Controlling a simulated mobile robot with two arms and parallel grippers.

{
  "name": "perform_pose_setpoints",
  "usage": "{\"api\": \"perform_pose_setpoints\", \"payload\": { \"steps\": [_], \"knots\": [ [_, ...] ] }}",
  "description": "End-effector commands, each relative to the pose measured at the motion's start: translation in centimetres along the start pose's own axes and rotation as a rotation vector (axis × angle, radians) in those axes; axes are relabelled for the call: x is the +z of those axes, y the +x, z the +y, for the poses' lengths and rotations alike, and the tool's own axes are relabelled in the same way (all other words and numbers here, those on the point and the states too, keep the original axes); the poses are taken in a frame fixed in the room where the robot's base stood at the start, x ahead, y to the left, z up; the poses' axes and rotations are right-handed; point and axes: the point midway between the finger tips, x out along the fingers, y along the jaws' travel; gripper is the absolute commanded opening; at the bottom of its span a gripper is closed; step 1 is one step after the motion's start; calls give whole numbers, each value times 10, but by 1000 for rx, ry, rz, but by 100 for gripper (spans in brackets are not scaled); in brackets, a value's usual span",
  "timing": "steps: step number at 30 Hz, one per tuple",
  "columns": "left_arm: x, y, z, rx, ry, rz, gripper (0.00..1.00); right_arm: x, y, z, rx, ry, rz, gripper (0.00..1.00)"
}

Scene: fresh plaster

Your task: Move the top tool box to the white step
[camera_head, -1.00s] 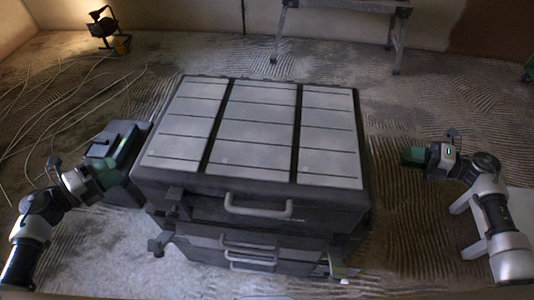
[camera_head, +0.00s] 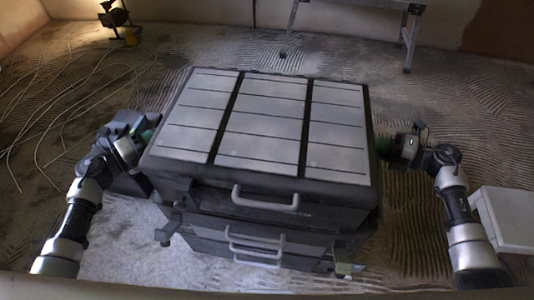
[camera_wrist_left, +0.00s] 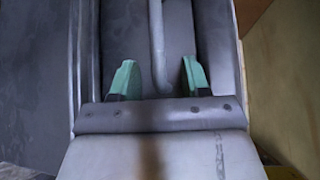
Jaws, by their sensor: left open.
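The top tool box (camera_head: 262,120), dark grey with three pale ribbed lid panels and a grey front handle (camera_head: 265,199), sits on a stack of similar boxes. The white step (camera_head: 510,216) stands at the right edge, partly out of view. My left gripper (camera_head: 147,138) is at the box's left side. In the left wrist view its green fingers (camera_wrist_left: 159,78) are apart, with a grey bar (camera_wrist_left: 157,40) showing between them; contact is unclear. My right gripper (camera_head: 385,147) is close beside the box's right side. Its fingertips are too dark to read.
The lower tool boxes (camera_head: 255,244) stand under the top one. A dark case (camera_head: 128,183) lies left of the stack. Cables (camera_head: 60,125) and a work lamp (camera_head: 118,18) are at the back left. Metal trestle legs (camera_head: 410,40) stand behind. Floor between stack and step is clear.

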Motion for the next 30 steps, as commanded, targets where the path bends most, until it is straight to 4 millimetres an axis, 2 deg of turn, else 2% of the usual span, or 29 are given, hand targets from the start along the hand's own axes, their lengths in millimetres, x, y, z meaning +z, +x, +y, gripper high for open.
{"api": "perform_pose_setpoints", "payload": {
  "steps": [11, 15, 20, 30],
  "knots": [
    [0, 4, 0, 0, 0, 0, 47, 0, 4, 0, -1, 0, 0, 21],
    [0, 4, 0, 0, 0, 0, 25, 0, 4, 0, -1, 0, 0, 0],
    [0, 4, 0, 0, 0, 0, 1, 0, 4, 0, -1, 1, 0, 0],
    [0, 4, 0, 1, 1, 0, 0, 0, 4, 0, -1, 1, 0, 0]
  ]
}}
